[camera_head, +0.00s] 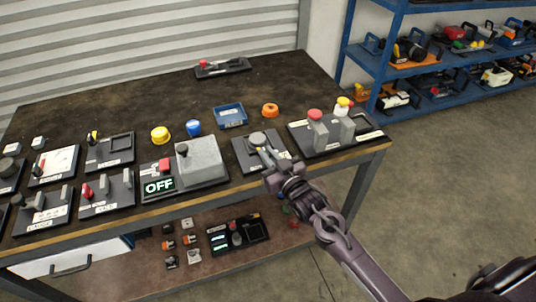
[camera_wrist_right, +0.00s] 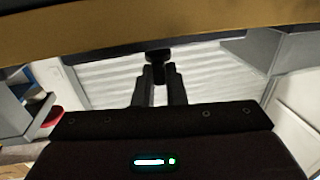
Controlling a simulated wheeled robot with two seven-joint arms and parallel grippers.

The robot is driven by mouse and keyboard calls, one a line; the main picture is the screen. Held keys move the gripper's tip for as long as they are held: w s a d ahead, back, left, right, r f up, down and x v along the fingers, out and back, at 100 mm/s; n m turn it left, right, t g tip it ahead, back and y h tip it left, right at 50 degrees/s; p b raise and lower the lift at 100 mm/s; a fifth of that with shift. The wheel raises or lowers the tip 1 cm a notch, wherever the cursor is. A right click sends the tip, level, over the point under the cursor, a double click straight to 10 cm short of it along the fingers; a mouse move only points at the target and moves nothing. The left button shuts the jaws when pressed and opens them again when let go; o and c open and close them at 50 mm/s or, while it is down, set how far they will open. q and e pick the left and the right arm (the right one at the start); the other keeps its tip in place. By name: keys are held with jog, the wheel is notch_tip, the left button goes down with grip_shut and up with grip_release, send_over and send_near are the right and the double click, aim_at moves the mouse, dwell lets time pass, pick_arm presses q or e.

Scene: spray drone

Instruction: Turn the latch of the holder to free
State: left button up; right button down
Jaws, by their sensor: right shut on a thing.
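A dark plate (camera_head: 243,157) with a round grey top (camera_head: 257,138) lies near the front edge of the table and looks like the holder. My right gripper (camera_head: 266,156) reaches over the table edge to this plate, and its fingers cover part of it. In the right wrist view the two fingers (camera_wrist_right: 158,88) are close together on a small dark piece (camera_wrist_right: 158,57), which seems to be the latch. Which way the latch is turned cannot be told. My left gripper is not in view.
Right of the holder is a dark base (camera_head: 365,136) with a red-topped and a yellow-topped item. Left is a grey box with a lever (camera_head: 203,160) and an OFF sign. The table's back is mostly clear.

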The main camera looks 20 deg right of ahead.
jog(key=n+y, duration=0.1)
jog(key=y, duration=0.1)
jog(key=n+g+y, duration=0.1)
jog(key=y, duration=0.1)
jog(key=shift+w+d+n+g, duration=0.15)
jog(key=shift+d+n+g, duration=0.15)
jog(key=shift+d+n, duration=0.1)
jog(key=shift+w+f+n+g+y+b, duration=0.15)
jog(key=shift+n+g+y+b, duration=0.45)
jog(key=shift+n+y+b, duration=0.45)
jog(key=n+g+y+b, duration=0.2)
jog(key=y, duration=0.1)
jog(key=shift+d+g, duration=0.15)
jog(key=shift+g, duration=0.25)
jog(key=n+g+y+b, duration=0.2)
jog(key=g+b, duration=0.1)
jog(key=b, duration=0.1)
jog(key=shift+w+n+y+b, duration=0.15)
jog(key=shift+n+y+b, duration=0.15)
jog(key=shift+n+y, duration=0.05)
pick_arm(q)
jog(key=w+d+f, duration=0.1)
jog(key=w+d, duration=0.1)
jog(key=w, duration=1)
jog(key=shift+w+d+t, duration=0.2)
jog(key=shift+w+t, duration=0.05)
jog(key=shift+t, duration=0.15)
pick_arm(e)
jog(key=shift+r+g, duration=0.2)
jog(key=shift+g, duration=0.2)
